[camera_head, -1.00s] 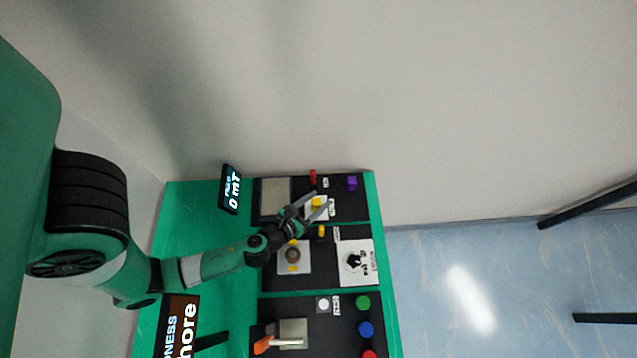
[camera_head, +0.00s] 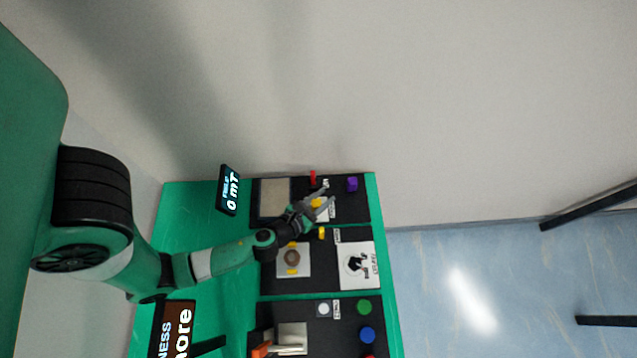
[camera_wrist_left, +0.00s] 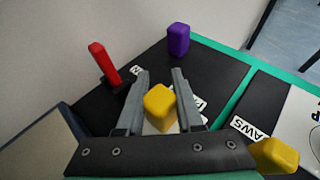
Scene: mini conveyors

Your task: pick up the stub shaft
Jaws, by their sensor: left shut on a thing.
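A yellow block (camera_wrist_left: 160,106) stands on the black panel, with a white patch under it in the left wrist view. My left gripper (camera_wrist_left: 161,75) has one grey finger on each side of it, shut on it. In the head view, the left gripper (camera_head: 322,200) is over the top section of the panel, and the block (camera_head: 316,203) shows between the fingers. A brown round part (camera_head: 292,257) sits on a white plate with yellow pieces beside it. I cannot tell which part is the stub shaft. My right gripper is not in view.
A red lever (camera_wrist_left: 103,62) and a purple block (camera_wrist_left: 178,40) stand beyond the fingers. Another yellow block (camera_wrist_left: 274,155) is at lower right. Green, blue and red buttons (camera_head: 367,334) line the panel's lower right. A small display (camera_head: 229,190) stands at left.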

